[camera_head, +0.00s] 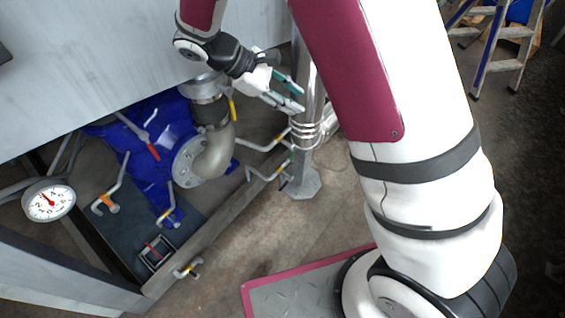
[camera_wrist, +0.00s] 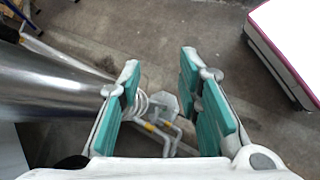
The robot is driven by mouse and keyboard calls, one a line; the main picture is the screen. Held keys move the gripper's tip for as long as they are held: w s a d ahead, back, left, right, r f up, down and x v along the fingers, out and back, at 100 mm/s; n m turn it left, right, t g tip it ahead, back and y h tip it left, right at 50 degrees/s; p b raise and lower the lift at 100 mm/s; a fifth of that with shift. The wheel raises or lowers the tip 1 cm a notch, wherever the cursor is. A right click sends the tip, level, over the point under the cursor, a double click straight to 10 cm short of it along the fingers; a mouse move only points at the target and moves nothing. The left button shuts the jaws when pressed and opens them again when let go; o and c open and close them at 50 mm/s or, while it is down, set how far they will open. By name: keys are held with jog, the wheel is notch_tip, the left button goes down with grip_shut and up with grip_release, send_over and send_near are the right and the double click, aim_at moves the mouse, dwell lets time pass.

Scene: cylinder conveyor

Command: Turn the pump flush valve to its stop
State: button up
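The blue pump (camera_head: 150,160) stands left of centre in the head view, with a grey pipe elbow (camera_head: 213,155) on its flange. Several bent lever handles are around it; I cannot tell which is the flush valve. Two silver handles with yellow bands, an upper one (camera_head: 262,143) and a lower one (camera_head: 268,172), reach toward the steel post. My gripper (camera_head: 300,98) is open and empty beside the post, above these handles. In the wrist view, bent handles (camera_wrist: 160,128) with yellow bands show beyond and between the open teal-padded fingers, apart from them.
The steel post (camera_head: 308,150) with coiled rings stands close to my gripper; it fills the left of the wrist view (camera_wrist: 50,85). A dial gauge (camera_head: 50,203) is at far left. A red-edged platform (camera_head: 300,285) lies on the floor. A ladder (camera_head: 500,45) stands upper right.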

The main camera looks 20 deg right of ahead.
aim_at(289, 180)
jog(key=w+a+f+n+t+h+b, duration=0.25)
jog(key=f+n+b, duration=0.2)
jog(key=f, duration=1.05)
jog(key=w+a+f+n+t+h+b, duration=0.25)
jog(key=w+f+n+b, duration=0.2)
jog(key=f, duration=1.05)
jog(key=s+a+f+n+t+b, duration=0.15)
jog(key=f+n+t+b, duration=0.25)
jog(key=f, duration=0.8)
jog(key=s+a+f+n+t+b, duration=0.1)
jog(key=s+f+n+t+b, duration=0.2)
jog(key=f, duration=1)
jog(key=b+x, duration=0.3)
jog(key=x, duration=1)
jog(key=shift+w+d+r, duration=0.1)
jog(key=shift+d+r, duration=0.05)
jog(key=shift+d, duration=0.15)
grip_shut()
